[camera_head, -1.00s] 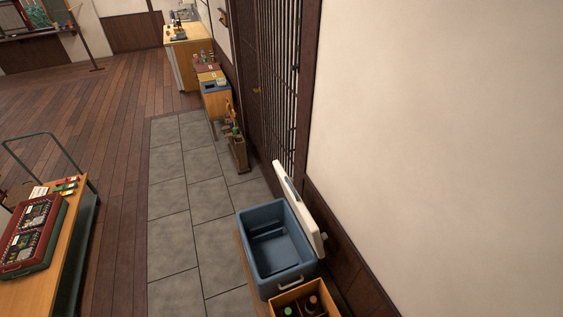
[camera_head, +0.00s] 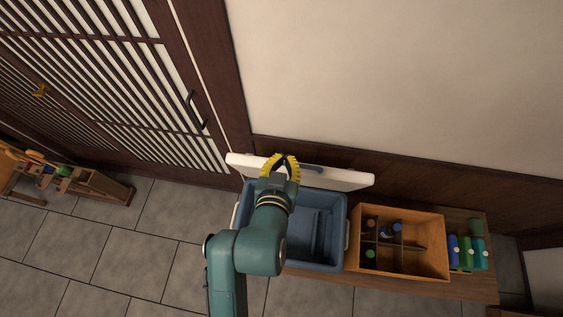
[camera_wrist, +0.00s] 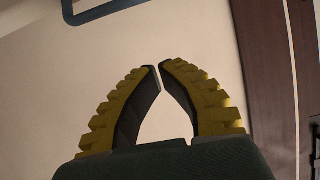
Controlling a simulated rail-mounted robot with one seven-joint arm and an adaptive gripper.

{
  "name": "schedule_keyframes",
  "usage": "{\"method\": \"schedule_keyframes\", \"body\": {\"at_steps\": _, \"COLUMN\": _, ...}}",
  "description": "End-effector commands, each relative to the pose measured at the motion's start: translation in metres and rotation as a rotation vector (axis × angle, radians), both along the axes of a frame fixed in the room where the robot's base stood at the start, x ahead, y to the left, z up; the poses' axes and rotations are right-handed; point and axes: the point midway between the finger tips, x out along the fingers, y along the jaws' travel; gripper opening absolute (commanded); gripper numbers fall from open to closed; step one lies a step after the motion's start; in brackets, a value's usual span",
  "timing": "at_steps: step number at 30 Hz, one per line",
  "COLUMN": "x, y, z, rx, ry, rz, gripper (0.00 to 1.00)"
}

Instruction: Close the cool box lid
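The cool box (camera_head: 335,222) is a blue tub with its inside showing, partly hidden behind my arm. Its white lid (camera_head: 345,179) stands open and roughly upright along the back edge, by the wall. My gripper (camera_head: 280,157), with yellow ribbed fingers, is over the back of the box, overlapping the lid left of its middle; I cannot tell if it touches. In the wrist view my gripper (camera_wrist: 160,65) has its fingertips almost together with nothing between them. A pale surface fills the background there, with a dark blue bar at the top left.
A wooden divided crate (camera_head: 430,245) with bottles stands right of the box, with green and blue bottles (camera_head: 467,252) beyond it on the wooden bench (camera_head: 480,285). The wall (camera_head: 400,80) is close behind. A slatted door (camera_head: 120,80) is at left. Grey floor tiles (camera_head: 110,245) are clear in front.

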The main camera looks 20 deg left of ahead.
Motion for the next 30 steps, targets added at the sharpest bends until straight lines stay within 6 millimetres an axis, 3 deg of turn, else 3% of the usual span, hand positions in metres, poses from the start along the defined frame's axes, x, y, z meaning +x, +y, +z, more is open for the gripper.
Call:
{"method": "schedule_keyframes", "body": {"at_steps": 1, "x": -0.002, "y": 0.003, "z": -0.012, "rx": -0.007, "ry": 0.013, "rz": 0.005, "gripper": 0.0}}
{"method": "schedule_keyframes", "body": {"at_steps": 5, "x": 0.007, "y": 0.006, "z": -0.016, "rx": -0.009, "ry": 0.016, "rz": 0.007, "gripper": 0.0}}
{"method": "schedule_keyframes", "body": {"at_steps": 19, "x": 0.084, "y": 0.025, "z": -0.055, "rx": -0.009, "ry": 0.017, "rz": 0.005, "gripper": 0.0}}
{"method": "schedule_keyframes", "body": {"at_steps": 24, "x": 0.06, "y": 0.02, "z": -0.066, "rx": -0.008, "ry": 0.02, "rz": 0.007, "gripper": 0.0}}
{"method": "schedule_keyframes", "body": {"at_steps": 30, "x": 0.048, "y": 0.017, "z": -0.071, "rx": -0.009, "ry": 0.016, "rz": 0.007, "gripper": 0.0}}
